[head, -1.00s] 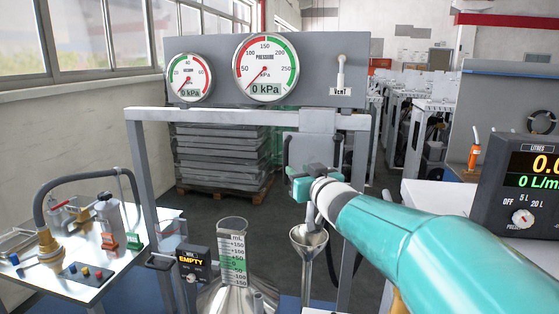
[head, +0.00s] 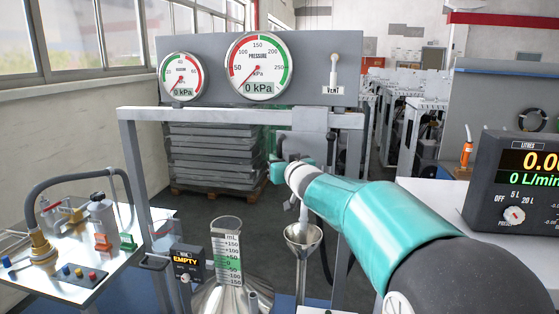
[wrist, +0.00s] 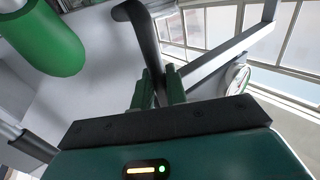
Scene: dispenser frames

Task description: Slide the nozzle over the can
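The can (head: 226,225) is a metal cone-shaped measure with a tall neck and an mL scale, low in the middle of the head view. A metal funnel (head: 303,238) stands right of it. My teal gripper (head: 289,165) is above the funnel, up and to the right of the can's neck. The nozzle's grey spout (head: 303,211) points down over the funnel, below my gripper. In the wrist view my green fingers (wrist: 157,88) close on both sides of a dark handle or tube (wrist: 138,28). My arm hides part of the nozzle.
A grey frame (head: 128,165) carries a panel with two gauges at 0 kPa and a vent lever (head: 333,75). A box reading EMPTY (head: 187,263) is left of the can. A bench (head: 60,275) is at left. A litre display (head: 518,180) stands at right.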

